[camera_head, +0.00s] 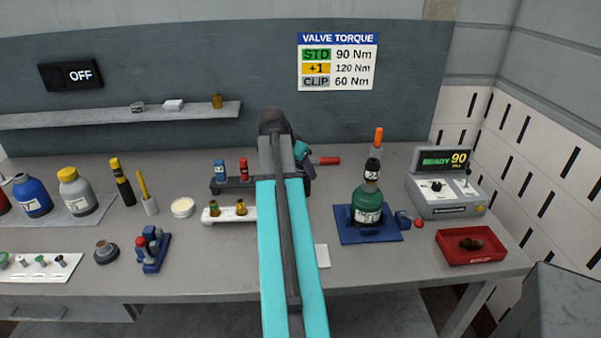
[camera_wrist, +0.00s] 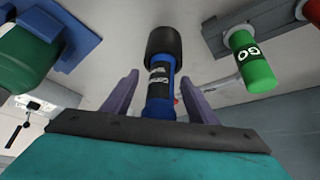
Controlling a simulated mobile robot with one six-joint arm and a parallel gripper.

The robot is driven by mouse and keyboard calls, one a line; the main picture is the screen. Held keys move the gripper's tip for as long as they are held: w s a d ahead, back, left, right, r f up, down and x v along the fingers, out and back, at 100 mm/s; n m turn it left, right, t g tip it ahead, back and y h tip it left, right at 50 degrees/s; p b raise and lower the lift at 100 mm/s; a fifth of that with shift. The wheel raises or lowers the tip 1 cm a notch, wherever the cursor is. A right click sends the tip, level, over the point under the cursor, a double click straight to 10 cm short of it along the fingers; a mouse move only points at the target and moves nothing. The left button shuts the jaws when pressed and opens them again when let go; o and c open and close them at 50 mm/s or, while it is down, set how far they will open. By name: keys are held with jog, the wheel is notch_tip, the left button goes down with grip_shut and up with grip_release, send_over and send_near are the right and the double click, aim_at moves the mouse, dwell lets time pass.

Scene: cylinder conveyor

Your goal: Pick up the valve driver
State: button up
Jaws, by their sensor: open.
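A blue tool with a black end and a black-and-white label (camera_wrist: 158,88), which I take to be the valve driver, stands between my fingers in the wrist view. My gripper (camera_wrist: 158,82) is open, with one purple finger on each side of it. Gaps show between the fingers and the tool. In the head view my gripper (camera_head: 307,166) is at the back of the bench, mostly hidden behind my arm. A red bar (camera_head: 326,161) sticks out to its right. The tool's blue body is hidden in the head view.
A green cylinder (camera_head: 367,206) with a black and orange top stands in a blue base to the right. The wrist view shows a green GO piece (camera_wrist: 250,62) in a rack close beside my gripper. A controller (camera_head: 447,199) and red tray (camera_head: 470,257) are farther right.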

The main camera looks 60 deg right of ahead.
grip_shut()
jog(key=shift+r, duration=0.1)
dwell(0.4)
jog(key=shift+r+b, duration=0.9)
jog(key=shift+r, duration=4.05)
jog(key=shift+r, duration=0.1)
